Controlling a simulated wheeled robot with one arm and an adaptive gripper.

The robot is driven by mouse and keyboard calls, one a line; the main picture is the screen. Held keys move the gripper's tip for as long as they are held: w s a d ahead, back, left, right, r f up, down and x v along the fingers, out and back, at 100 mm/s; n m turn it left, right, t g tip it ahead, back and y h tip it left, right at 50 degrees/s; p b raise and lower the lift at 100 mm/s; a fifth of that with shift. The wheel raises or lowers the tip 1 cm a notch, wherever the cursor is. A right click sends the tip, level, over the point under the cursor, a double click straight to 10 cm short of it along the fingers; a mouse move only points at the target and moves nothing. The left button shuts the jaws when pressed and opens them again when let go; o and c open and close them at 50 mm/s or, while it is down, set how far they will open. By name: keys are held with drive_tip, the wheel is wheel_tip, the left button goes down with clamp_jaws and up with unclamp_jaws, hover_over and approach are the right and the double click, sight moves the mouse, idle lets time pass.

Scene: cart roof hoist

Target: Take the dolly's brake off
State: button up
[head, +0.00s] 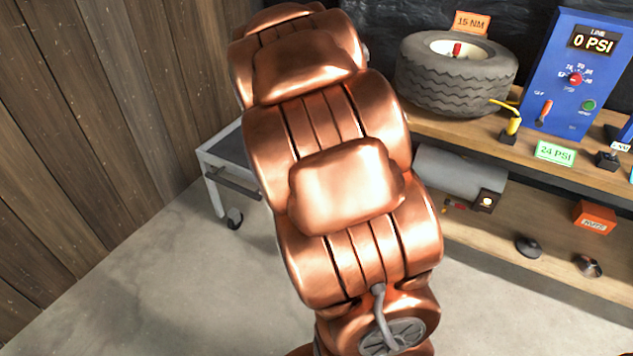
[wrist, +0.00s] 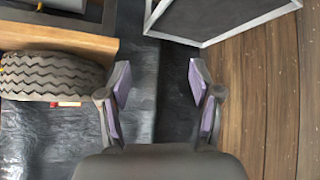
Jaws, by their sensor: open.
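The dolly (head: 210,157), a low cart with a light grey frame and a dark top, stands at the left by the wood wall in the head view. My copper arm hides its right part. I cannot make out which part is the brake. In the wrist view a corner of the dolly's pale frame (wrist: 240,32) is at the top. My gripper (wrist: 158,82) is open and empty, apart from the dolly. My arm hides it in the head view.
A workbench (head: 460,131) at the right holds a tyre (head: 455,75), a blue pressure panel (head: 575,75) and a yellow lever (head: 513,125). Its lower shelf (head: 505,225) holds a grey tank (head: 450,172) and an orange box (head: 594,217). The concrete floor (head: 150,290) at lower left is clear.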

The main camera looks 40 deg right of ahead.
drive_tip(key=w+d+f+m+t+b, duration=0.1)
drive_tip(key=w+d+f+t+b, duration=0.2)
drive_tip(key=w+d+f+b, duration=0.35)
drive_tip(key=w+d+f+t+b, duration=0.2)
drive_tip(key=w+d+f+b, duration=0.15)
drive_tip(key=d+f, duration=0.6)
wheel_tip(320, 180, down, 21)
drive_tip(key=d+m+t+y+b, duration=0.2)
drive_tip(key=t+y+b, duration=0.5)
drive_tip(key=b, duration=0.6)
drive_tip(key=w+b, duration=0.2)
drive_tip(key=w, duration=0.5)
drive_tip(key=shift+d, duration=0.25)
drive_tip(key=shift+r, duration=0.1)
drive_tip(key=shift+c, duration=0.2)
clamp_jaws()
